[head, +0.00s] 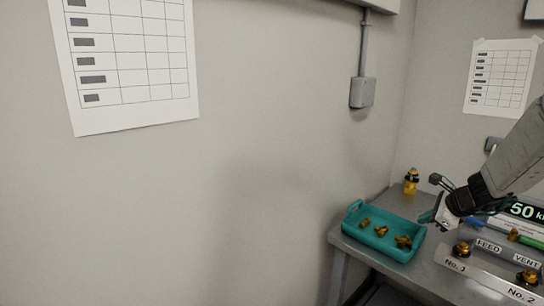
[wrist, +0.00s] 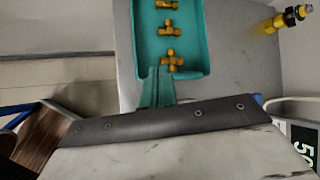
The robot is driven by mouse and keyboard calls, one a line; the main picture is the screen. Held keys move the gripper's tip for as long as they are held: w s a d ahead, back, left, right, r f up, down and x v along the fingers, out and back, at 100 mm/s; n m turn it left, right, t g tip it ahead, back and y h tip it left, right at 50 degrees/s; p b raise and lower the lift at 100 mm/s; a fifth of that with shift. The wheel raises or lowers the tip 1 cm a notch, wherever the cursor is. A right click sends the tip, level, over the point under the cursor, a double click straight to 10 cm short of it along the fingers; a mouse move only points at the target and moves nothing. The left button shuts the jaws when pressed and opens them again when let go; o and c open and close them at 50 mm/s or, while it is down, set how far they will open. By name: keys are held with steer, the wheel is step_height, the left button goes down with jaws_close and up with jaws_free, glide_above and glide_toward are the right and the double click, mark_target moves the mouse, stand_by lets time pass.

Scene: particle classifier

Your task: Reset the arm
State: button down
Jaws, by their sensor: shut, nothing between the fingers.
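My arm (head: 505,165) reaches in from the right edge of the head view. My gripper (head: 430,214) is just above the right end of a teal tray (head: 364,235) on the grey table. In the wrist view my gripper (wrist: 158,75) shows its teal fingers together, with nothing between them. The fingertips overlap the near end of the tray (wrist: 196,12) in that view. Whether they touch it I cannot tell.
Several brass fittings (head: 381,231) lie in the tray. A yellow and black fitting (head: 411,181) stands behind it. A panel labelled FEED and VENT (head: 504,252) is at the right, with brass fittings (head: 462,249) near the No. 1 label. A wall is left.

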steer(key=s+a+r+n+g+y, duration=0.2)
steer(key=s+a+r+n, duration=0.2)
steer(key=s+a+n, duration=0.5)
steer(key=s+a+r+n+g+h, duration=0.1)
steer(key=s+a+n, duration=0.3)
steer(key=s, duration=0.4)
steer(key=s+a+r+n+g+h, duration=0.1)
steer(key=s+a+r+n+g, duration=0.1)
steer(key=s+a+r+n, duration=0.2)
steer(key=s+a+r+n+g+h, duration=0.1)
steer(key=s+a+n, duration=0.5)
steer(key=s, duration=0.7)
steer(key=r+n+h, duration=0.1)
steer(key=n, duration=0.1)
steer(key=shift+r+n+g, duration=0.25)
steer(key=shift+n+g, duration=0.05)
steer(key=shift+n, duration=0.1)
